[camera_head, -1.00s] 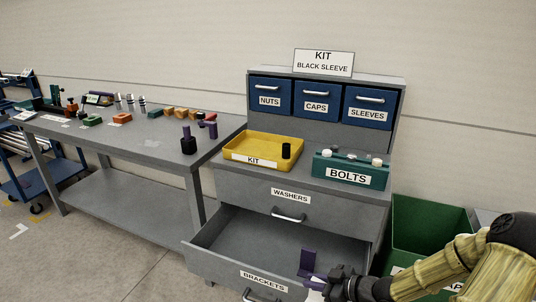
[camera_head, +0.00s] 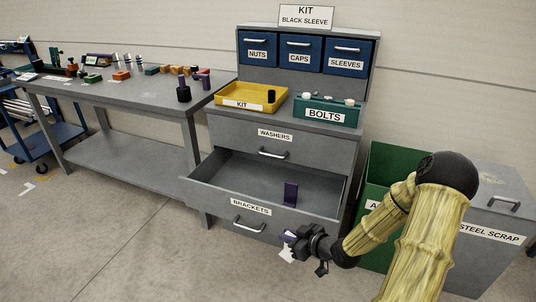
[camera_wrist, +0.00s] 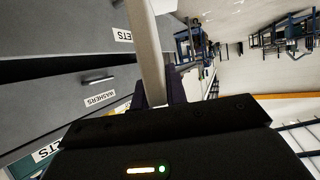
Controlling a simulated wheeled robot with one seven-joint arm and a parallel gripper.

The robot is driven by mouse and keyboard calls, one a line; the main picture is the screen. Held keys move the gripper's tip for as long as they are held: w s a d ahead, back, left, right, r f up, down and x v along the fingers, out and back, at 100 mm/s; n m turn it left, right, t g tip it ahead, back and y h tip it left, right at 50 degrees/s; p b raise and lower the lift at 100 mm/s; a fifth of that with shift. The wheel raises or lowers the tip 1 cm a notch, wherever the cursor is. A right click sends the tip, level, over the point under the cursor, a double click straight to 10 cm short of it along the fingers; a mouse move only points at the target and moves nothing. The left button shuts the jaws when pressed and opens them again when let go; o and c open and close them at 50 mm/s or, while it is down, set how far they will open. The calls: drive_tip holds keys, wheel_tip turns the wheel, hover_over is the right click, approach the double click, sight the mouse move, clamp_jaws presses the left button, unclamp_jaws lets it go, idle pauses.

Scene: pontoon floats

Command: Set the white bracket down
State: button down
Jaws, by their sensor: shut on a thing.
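My gripper (camera_head: 289,238) has purple fingers and is in front of the open brackets drawer (camera_head: 212,188), low and outside its front panel. It is shut on the white bracket (camera_head: 286,254), which shows as a small white piece below the fingertips. In the wrist view the white bracket (camera_wrist: 147,50) is a long pale strip running up from between the two dark fingers (camera_wrist: 157,92). Its full shape is hidden. A purple bracket (camera_head: 290,193) stands upright inside the drawer at its right end.
The washers drawer (camera_head: 300,150) above is shut. The yellow kit tray (camera_head: 235,104), holding a black sleeve (camera_head: 271,96), and a green bolts bin (camera_head: 345,117) stand on the cabinet. A green bin (camera_head: 392,160) and a grey steel scrap bin (camera_head: 505,215) stand right. The floor left of my gripper is clear.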

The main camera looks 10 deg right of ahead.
drive_tip(key=w+a+f+m+h+b, duration=0.1)
drive_tip(key=a+f+m+h+b, duration=0.1)
drive_tip(key=f, duration=0.4)
drive_tip(key=w+a+f+m+t+h+b, duration=0.1)
drive_tip(key=w+f+m+h+b, duration=0.1)
drive_tip(key=f, duration=0.5)
drive_tip(key=w+a+f+m+t+h+b, duration=0.1)
drive_tip(key=w+a+f+m+h+b, duration=0.1)
drive_tip(key=f+b, duration=0.2)
wheel_tip(320, 180, down, 3)
drive_tip(key=shift+w+a+f+h, duration=0.15)
drive_tip(key=shift+w+a+h, duration=0.1)
drive_tip(key=shift+a+h, duration=0.15)
